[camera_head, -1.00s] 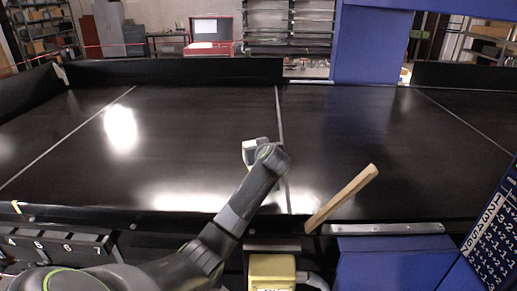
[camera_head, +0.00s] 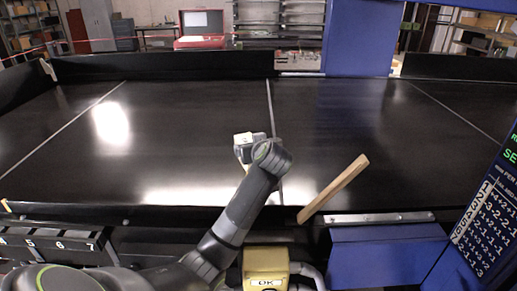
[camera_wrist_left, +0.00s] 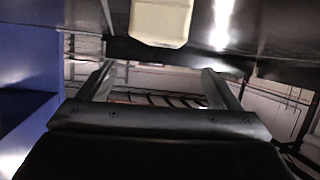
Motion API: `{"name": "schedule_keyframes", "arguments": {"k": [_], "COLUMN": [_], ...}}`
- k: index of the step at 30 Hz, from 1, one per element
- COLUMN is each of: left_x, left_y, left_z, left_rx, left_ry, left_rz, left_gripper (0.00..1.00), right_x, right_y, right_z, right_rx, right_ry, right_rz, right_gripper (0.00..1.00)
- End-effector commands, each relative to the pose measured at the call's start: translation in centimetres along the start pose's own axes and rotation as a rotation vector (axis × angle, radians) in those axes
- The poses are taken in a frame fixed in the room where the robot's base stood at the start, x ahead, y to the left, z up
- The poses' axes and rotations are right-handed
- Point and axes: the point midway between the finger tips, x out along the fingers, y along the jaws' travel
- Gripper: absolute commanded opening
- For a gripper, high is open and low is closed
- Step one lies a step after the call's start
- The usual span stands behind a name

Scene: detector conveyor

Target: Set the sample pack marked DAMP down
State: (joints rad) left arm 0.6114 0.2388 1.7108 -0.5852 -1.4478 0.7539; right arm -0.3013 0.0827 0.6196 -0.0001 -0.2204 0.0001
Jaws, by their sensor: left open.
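A pale cream pack (camera_head: 242,138) shows just beyond my left wrist on the dark conveyor belt (camera_head: 190,120). It also shows at the top of the left wrist view (camera_wrist_left: 160,22), past my left gripper (camera_wrist_left: 161,78), with its upper end cut off by the frame. The two fingers are spread, with a clear gap between them and no pack in it. I cannot read any marking on the pack, so DAMP cannot be confirmed. In the head view my wrist hides the fingers and part of the pack. My right gripper is not in view.
A wooden bar (camera_head: 333,188) lies slanted at the belt's front edge, right of my arm. A yellow box (camera_head: 265,268) marked OK stands in front. A blue panel (camera_head: 485,215) with figures is at right. The belt's left part is clear.

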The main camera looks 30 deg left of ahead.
Motion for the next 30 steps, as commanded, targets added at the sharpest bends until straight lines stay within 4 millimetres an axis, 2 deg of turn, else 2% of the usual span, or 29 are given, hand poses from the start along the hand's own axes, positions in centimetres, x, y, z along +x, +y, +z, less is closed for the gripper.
{"name": "schedule_keyframes", "arguments": {"k": [1, 6, 10, 30], "left_x": [-1.0, -3.6, -4.7, -5.1], "left_y": [0.1, 0.1, 0.0, 0.0], "left_z": [0.0, 0.1, 0.0, 0.0], "left_rx": [-0.003, -0.002, -0.001, 0.0], "left_ry": [0.0, -0.001, -0.001, -0.001], "left_rz": [0.004, 0.004, 0.001, 0.0], "left_gripper": [0.86, 0.86, 0.86, 0.86], "right_x": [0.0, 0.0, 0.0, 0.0], "right_y": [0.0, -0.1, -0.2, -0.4], "right_z": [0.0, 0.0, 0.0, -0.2], "right_rx": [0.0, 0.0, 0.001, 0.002], "right_ry": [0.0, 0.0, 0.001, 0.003], "right_rz": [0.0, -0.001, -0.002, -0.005], "right_gripper": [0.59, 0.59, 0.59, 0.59]}}
